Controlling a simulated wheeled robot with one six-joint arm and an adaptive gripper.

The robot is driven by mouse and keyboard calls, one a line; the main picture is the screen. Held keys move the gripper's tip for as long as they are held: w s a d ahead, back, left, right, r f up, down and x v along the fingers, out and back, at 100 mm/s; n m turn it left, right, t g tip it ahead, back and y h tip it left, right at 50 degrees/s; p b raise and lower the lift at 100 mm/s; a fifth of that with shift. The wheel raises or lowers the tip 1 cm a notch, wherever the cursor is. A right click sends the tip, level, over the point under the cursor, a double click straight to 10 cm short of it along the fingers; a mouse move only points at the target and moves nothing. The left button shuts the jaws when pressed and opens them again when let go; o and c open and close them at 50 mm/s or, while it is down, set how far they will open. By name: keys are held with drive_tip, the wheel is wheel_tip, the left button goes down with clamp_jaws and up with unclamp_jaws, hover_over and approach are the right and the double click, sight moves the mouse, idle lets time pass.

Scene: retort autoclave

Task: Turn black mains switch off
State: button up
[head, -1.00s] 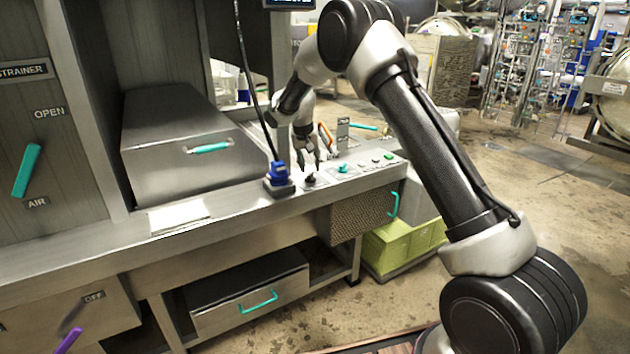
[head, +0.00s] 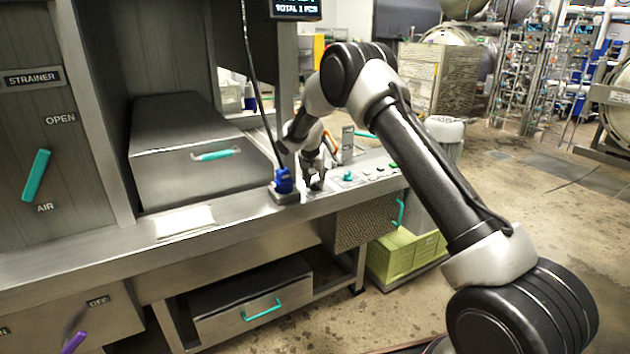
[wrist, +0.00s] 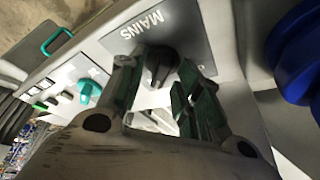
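The black mains switch (wrist: 160,64) is a knob on a grey plate marked MAINS (wrist: 146,24) in the wrist view. My gripper (wrist: 162,72) is open, with one green-padded finger on each side of the knob. Gaps show between the fingers and the knob, so it does not look clamped. In the head view my gripper (head: 314,182) points down at the panel beside the blue plug and hides most of the switch.
A blue plug (head: 283,181) with a black cable stands close left of my gripper. A teal knob (head: 348,176) and push buttons sit to the right on the same panel. A lidded steel box (head: 185,150) is at left.

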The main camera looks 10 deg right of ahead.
drive_tip(key=shift+c, duration=0.4)
clamp_jaws()
